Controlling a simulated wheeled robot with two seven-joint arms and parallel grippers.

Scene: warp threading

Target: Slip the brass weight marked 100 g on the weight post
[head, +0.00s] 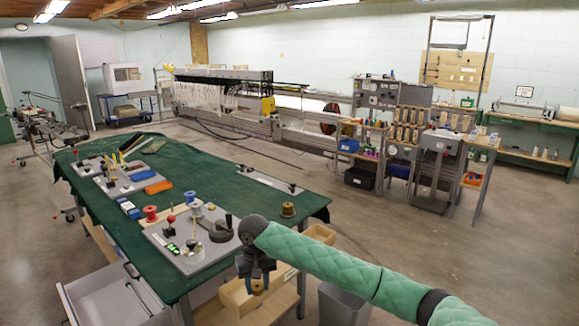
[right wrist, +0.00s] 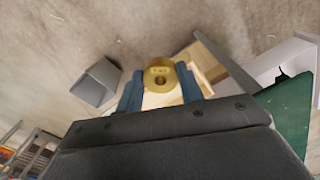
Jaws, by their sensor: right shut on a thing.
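My right gripper (head: 257,284) is shut on a brass weight (right wrist: 160,78), a round disc with a hole in its middle. Dark marks show on its face, too small to read surely. The weight sits between the two blue fingers, in the air off the table's front right edge. In the head view only a little of it shows below the fingers. On the grey board stands a thin upright post (head: 193,232) with brass at its foot; it looks like the weight post, but I cannot be sure. Another brass piece (head: 288,209) stands near the table's right corner. My left gripper is out of view.
The green-covered table (head: 235,185) holds grey boards with spools, a red-knobbed part (head: 171,219) and a dark curved part (head: 215,231). Below my right gripper are a wooden box (head: 240,302) and a grey bin (head: 343,304). The table's middle is mostly clear.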

